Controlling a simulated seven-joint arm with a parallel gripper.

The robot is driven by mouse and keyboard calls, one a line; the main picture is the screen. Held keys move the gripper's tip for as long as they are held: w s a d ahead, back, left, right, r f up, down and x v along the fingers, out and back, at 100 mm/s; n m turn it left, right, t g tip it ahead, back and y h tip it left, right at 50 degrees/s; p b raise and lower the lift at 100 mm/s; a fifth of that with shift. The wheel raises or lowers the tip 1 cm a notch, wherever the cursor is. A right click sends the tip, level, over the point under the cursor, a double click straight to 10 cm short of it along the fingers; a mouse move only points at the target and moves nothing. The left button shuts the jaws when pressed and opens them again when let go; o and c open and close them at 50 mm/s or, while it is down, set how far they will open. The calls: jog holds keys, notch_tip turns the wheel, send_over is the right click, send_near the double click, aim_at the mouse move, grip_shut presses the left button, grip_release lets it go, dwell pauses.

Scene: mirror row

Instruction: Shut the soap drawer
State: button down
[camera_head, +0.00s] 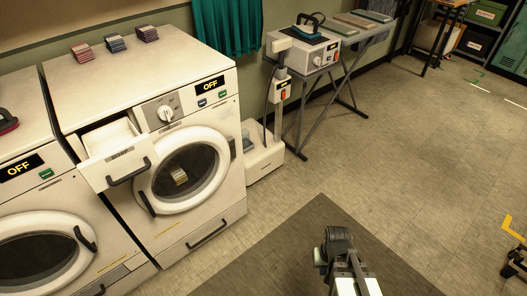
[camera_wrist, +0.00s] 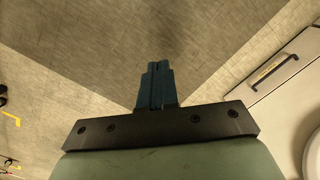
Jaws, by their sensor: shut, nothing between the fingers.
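The soap drawer (camera_head: 104,173) is a white drawer with a SOAP label and a dark bar handle. It is pulled out of the upper left front of the middle washer (camera_head: 215,118), and its inside shows from above. My gripper shows in the wrist view with its dark fingers (camera_wrist: 157,84) together and empty, above the floor. In the head view my arm is at the bottom centre, over the dark mat and well apart from the drawer to its right; the fingertips are hard to make out there. The soap drawer cannot be made out in the wrist view.
The washer's round door (camera_head: 182,172) is shut, with a dark handle, below and right of the drawer. Another washer (camera_head: 40,230) stands at left. A folding table (camera_head: 345,52) with an iron is behind.

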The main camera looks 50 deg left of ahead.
jog(key=s+a+r+n+y, duration=0.2)
jog(key=s+a+r, duration=0.4)
jog(key=a+r, duration=0.5)
jog(key=s+a+r+n+y, duration=0.25)
jog(key=s+a+r, duration=0.35)
jog(key=a+r, duration=0.5)
jog(key=s+a+r+n+g+y, duration=0.15)
jog(key=s+a+r+n, duration=0.3)
jog(key=s+r, duration=0.5)
jog(key=s+a+r+n+g+y, duration=0.15)
jog(key=s+a+r+n, duration=0.35)
jog(key=r, duration=0.8)
jog(key=s+a+f+n+g, duration=0.1)
jog(key=s+a+f+n, duration=0.5)
jog(key=n, duration=0.5)
jog(key=shift+s+a+f+h, duration=0.35)
jog(key=shift+s+a, duration=0.75)
jog(key=shift+a, duration=0.7)
